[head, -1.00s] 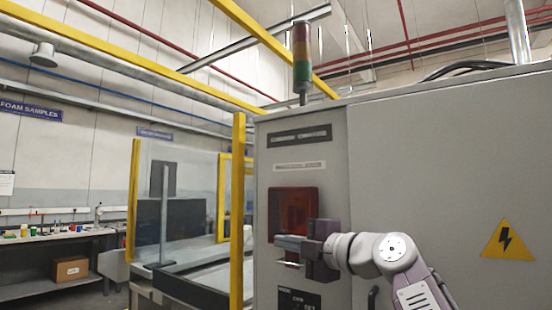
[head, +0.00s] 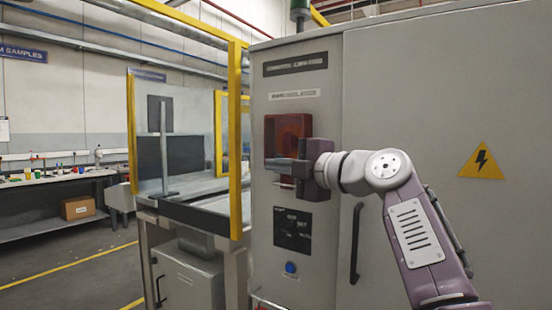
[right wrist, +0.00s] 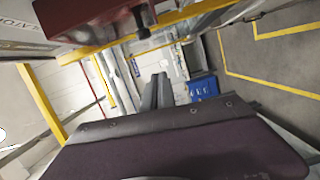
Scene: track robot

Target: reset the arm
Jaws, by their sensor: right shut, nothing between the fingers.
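My right arm reaches in from the lower right in the head view. Its gripper (head: 282,166) is shut and empty, pointing left just in front of the lower part of a red box (head: 290,128) on the grey cabinet's narrow face. In the right wrist view the two dark fingers (right wrist: 157,90) lie together with nothing between them. The red box (right wrist: 90,18) shows at the top of that view, with a dark knob (right wrist: 141,22) hanging below it. I cannot tell whether the fingers touch the box. My left gripper is not in view.
The grey cabinet (head: 430,100) fills the right side, with a black handle (head: 356,245), a blue button (head: 290,267) and a dark panel (head: 293,230). A yellow-framed glass enclosure (head: 236,140) stands to its left. Open floor (head: 75,270) lies at the lower left.

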